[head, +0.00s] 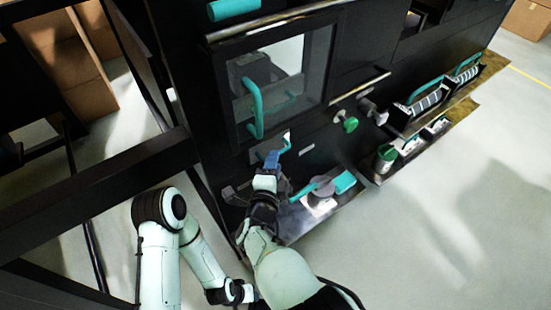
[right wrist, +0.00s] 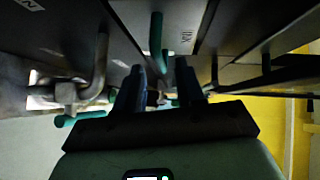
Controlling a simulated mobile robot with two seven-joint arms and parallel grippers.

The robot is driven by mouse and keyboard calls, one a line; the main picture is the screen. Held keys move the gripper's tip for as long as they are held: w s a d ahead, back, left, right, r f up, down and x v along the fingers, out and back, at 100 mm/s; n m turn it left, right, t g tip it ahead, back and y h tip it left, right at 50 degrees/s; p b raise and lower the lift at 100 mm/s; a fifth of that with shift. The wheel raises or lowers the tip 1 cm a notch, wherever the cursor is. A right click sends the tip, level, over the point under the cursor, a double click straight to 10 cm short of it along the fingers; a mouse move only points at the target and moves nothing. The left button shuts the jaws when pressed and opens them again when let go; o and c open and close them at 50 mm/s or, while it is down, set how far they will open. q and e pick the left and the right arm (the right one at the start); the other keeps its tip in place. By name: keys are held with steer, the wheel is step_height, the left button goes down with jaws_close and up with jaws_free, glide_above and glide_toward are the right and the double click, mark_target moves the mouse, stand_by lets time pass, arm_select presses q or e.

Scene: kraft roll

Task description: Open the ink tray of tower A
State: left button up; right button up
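The ink tray's dark front panel (right wrist: 178,15), labelled INK, shows in the right wrist view. A teal handle (right wrist: 157,42) hangs from it. In the head view a teal handle (head: 286,146) sits below the tower's window. My right gripper (head: 272,158) is beside that handle, with its blue fingers pointing at the panel. In the right wrist view the right gripper's fingers (right wrist: 160,85) stand apart, with the handle ahead between them; I cannot tell whether they touch it.
The black tower has a window (head: 280,80) with a teal bar handle (head: 256,105). A green knob (head: 350,124) sits to the right. A low shelf with a teal-handled item (head: 343,182) lies below. Cardboard boxes (head: 62,50) stand at left. The floor at right is clear.

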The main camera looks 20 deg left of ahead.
arm_select(q)
steer(key=shift+w+a+f, duration=0.15)
steer(key=shift+w+f, duration=0.05)
steer(key=shift+w, duration=0.1)
arm_select(e)
steer(key=shift+w+a+f, duration=0.1)
steer(key=shift+w, duration=0.6)
steer(key=shift+w+a+f, duration=0.1)
steer(key=shift+w, duration=0.55)
jaws_close()
arm_select(q)
steer(key=shift+f, duration=0.1)
arm_select(e)
steer(key=shift+d, duration=0.15)
